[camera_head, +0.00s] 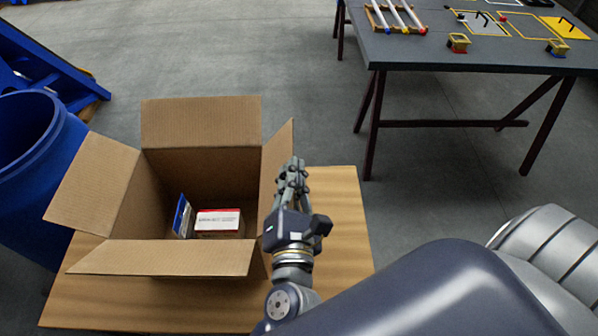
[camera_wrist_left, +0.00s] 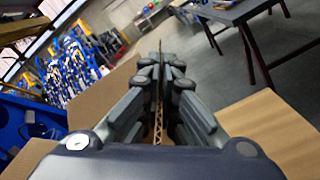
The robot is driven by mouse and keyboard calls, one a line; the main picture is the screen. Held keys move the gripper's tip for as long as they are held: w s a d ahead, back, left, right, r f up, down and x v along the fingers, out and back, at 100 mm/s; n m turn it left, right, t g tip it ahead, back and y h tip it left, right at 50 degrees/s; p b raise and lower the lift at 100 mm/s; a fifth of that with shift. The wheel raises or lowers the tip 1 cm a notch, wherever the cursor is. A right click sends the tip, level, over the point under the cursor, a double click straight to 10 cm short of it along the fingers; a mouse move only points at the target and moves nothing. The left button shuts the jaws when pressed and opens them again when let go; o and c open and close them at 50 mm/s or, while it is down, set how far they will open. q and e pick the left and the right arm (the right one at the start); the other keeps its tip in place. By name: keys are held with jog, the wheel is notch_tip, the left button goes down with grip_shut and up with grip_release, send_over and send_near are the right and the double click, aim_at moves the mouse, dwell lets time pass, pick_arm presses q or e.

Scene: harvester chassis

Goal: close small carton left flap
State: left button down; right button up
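The small open carton (camera_head: 205,165) stands on a wooden-topped table, its flaps spread. One flap (camera_head: 92,185) slopes out to the left, one stands at the back and one lies toward the front. The flap on the picture's right (camera_head: 275,160) stands nearly upright. My left gripper (camera_head: 291,168) is at this right-hand flap's outer edge. In the left wrist view my left gripper (camera_wrist_left: 162,65) has its fingers close together, with a thin brown corrugated edge between them. It appears shut on that flap. My right gripper is not in view.
A red-and-white box (camera_head: 218,222) and a blue packet (camera_head: 182,215) are inside the carton. Bare wooden tabletop (camera_head: 340,220) lies to the right. A blue barrel (camera_head: 35,165) stands close at left. A dark worktable (camera_head: 480,52) is at the back right.

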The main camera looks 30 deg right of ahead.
aim_at(272, 191)
pick_arm(q)
jog(key=a+n+p, duration=0.1)
jog(key=w+a+r+n, duration=0.1)
jog(key=shift+a+r+n+p, duration=0.1)
jog(key=shift+r+n+p, duration=0.2)
jog(key=shift+n+p, duration=0.1)
jog(key=shift+w+a+r+n+p, duration=0.15)
jog(key=shift+w+a+n+p, duration=0.15)
jog(key=shift+a+n, duration=0.45)
jog(key=shift+d, duration=0.1)
jog(key=c, duration=2.3)
grip_release()
jog(key=o, duration=0.5)
jog(key=shift+c, duration=0.2)
jog(key=v, duration=1.2)
